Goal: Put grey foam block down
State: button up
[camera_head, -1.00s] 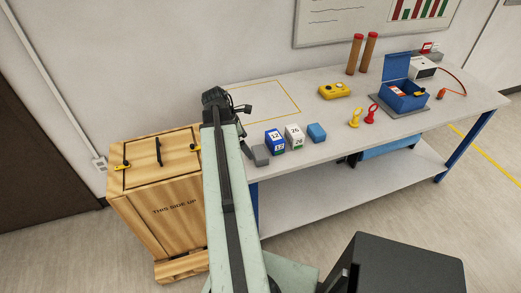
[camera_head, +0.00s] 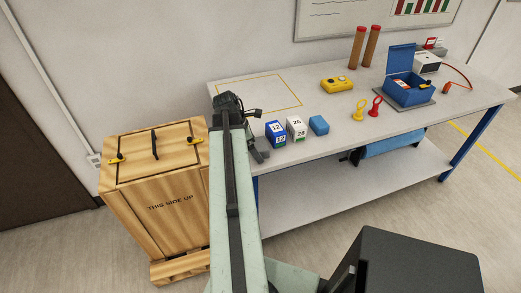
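The grey foam block (camera_head: 264,153) is at the front left corner of the bench (camera_head: 350,128), just right of my arm, which partly covers it. I cannot tell whether it touches the bench top. The dark end of my arm (camera_head: 229,103) is above the bench's left edge. My gripper's fingers cannot be made out there, so whether they are open or shut, or touch the block, does not show.
A yellow outlined area (camera_head: 260,93) behind is empty. A wooden crate (camera_head: 160,185) stands left of the bench.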

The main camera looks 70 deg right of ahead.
jog(key=c, duration=1.4)
jog(key=shift+o, duration=0.2)
notch_tip(320, 180, up, 10)
jog(key=p, duration=1)
jog(key=shift+r, duration=0.2)
